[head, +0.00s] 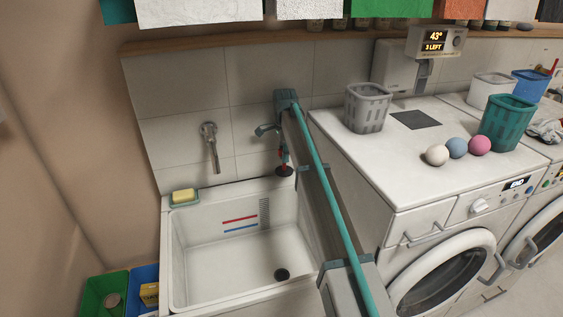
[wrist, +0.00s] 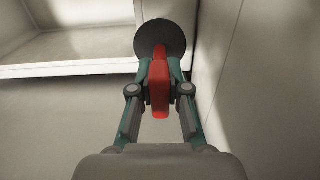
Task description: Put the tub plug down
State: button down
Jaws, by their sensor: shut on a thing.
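The tub plug has a red grip and a dark round disc; the disc (head: 284,170) shows below my gripper in the head view, near the back right corner of the white sink (head: 190,290). My gripper (head: 282,150) is shut on the plug's red grip, with the disc hanging below it. In the wrist view the red grip (wrist: 160,90) sits between the fingertips (wrist: 159,72), with the disc beyond them. I cannot tell whether the disc touches the sink's rim. A dark round drain (head: 282,274) lies in the sink's floor.
A tap (head: 211,145) is on the tiled wall, and yellow soap (head: 183,196) lies on the sink's back left corner. The washer (head: 400,170) stands to the right, carrying a grey basket (head: 368,108), a teal basket (head: 507,122) and three balls (head: 457,148). My arm crosses between sink and washer.

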aim_at(282, 168)
jog(key=shift+w+a+f, duration=0.25)
jog(key=shift+w+f, duration=0.1)
jog(key=shift+f, duration=0.1)
jog(key=shift+w+a+f, duration=0.25)
jog(key=shift+w+f, duration=0.05)
jog(key=shift+f, duration=0.15)
jog(key=shift+f+p, duration=0.5)
jog(key=shift+f, duration=1.1)
jog(key=shift+f, duration=0.1)
jog(key=c, duration=1.1)
grip_release()
jog(key=shift+c, duration=0.2)
notch_tip(282, 168, up, 12)
jog(key=b, duration=0.2)
